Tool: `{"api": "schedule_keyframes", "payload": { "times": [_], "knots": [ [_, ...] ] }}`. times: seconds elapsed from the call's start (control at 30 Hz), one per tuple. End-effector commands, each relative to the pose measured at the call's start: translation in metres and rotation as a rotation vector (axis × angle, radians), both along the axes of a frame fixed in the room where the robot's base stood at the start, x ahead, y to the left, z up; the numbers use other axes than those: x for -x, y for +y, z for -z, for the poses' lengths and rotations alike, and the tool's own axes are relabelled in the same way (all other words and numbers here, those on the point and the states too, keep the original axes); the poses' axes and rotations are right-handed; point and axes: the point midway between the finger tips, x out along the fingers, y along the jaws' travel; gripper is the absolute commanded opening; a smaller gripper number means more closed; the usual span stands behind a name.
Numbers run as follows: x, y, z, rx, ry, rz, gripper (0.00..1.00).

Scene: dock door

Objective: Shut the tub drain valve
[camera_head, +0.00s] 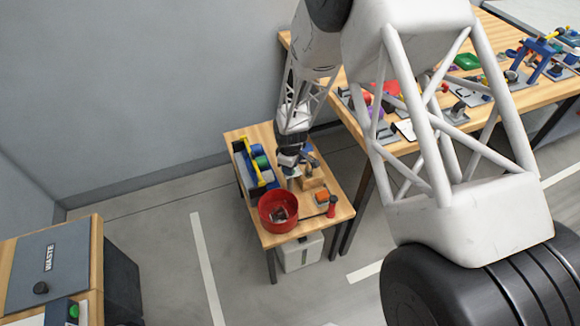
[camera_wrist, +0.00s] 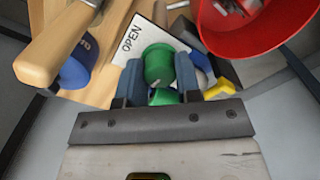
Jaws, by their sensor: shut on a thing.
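My gripper (camera_wrist: 160,82) is shut on a green rounded knob (camera_wrist: 157,62), with one finger on each side of it in the wrist view. A white label reading OPEN (camera_wrist: 131,40) lies just beyond the left finger. A yellow part (camera_wrist: 218,89) and a blue part show to the right of the fingers. I cannot tell how these parts join, nor which way the valve is set. In the head view my gripper (camera_head: 289,167) is low over the small wooden table, and the knob is hidden there.
A red bowl (camera_head: 270,222) with things in it stands close to my gripper on the small table (camera_head: 315,237). A blue and yellow carrier (camera_head: 245,170), an orange item (camera_head: 322,198) and a red-topped tool (camera_head: 332,205) are nearby. A wooden handle (camera_wrist: 60,45) lies upper left in the wrist view.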

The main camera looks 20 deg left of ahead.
Motion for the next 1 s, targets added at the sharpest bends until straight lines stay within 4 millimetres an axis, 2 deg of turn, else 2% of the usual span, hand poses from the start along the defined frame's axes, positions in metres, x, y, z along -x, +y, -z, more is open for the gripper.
{"api": "schedule_keyframes", "payload": {
  "times": [0.47, 0.5, 0.63, 0.67, 1.0],
  "knots": [
    [-0.0005, 0.0007, -0.0011, -0.001, -0.001, -0.021, 0.08],
    [-0.0005, 0.0007, -0.0011, -0.001, -0.001, -0.021, 0.35],
    [-0.0003, 0.0005, -0.0008, -0.001, -0.001, -0.020, 0.55],
    [-0.0003, 0.0005, -0.0007, -0.001, -0.001, -0.020, 0.57],
    [-0.0002, 0.0003, -0.0017, -0.001, -0.001, -0.020, 0.57]
  ]
}}
